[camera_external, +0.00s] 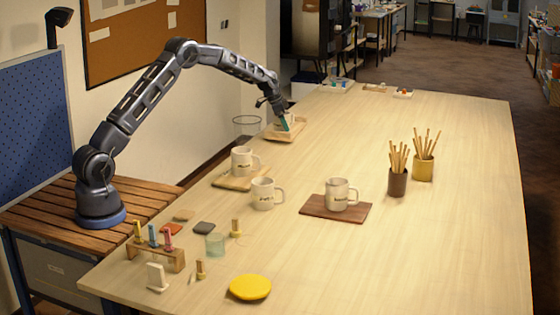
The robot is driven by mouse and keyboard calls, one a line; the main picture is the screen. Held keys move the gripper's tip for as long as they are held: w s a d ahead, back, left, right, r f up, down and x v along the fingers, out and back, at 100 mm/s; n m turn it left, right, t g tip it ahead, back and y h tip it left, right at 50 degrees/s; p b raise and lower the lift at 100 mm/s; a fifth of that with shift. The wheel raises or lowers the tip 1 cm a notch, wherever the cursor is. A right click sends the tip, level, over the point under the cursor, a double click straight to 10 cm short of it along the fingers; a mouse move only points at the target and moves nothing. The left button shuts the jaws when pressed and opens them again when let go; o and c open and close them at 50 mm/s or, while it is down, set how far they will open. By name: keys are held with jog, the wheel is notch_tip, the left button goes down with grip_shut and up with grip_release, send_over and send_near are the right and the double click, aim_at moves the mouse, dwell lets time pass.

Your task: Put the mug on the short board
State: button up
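A white mug (263,194) with dark lettering stands upright on the bare table, its handle to the right. A second white mug (241,159) stands on a light wooden board (228,183). A third white mug (337,192) stands on a dark brown board (316,209). The lettering is too small to read. Which board is the short one is not clear. My gripper (284,123) is at the far left side of the table, low over a light wooden tray or board (276,137). A small pale object (292,119) shows beside its fingers; whether they hold it is unclear.
A wire basket (246,126) stands near the tray. Brown (398,182) and yellow (423,167) cups of sticks stand at right. A small rack (156,256), a glass (215,244) and a yellow disc (250,288) are in front. The table's right front is clear.

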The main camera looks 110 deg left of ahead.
jog(key=v, duration=1.2)
jog(key=shift+r, duration=0.15)
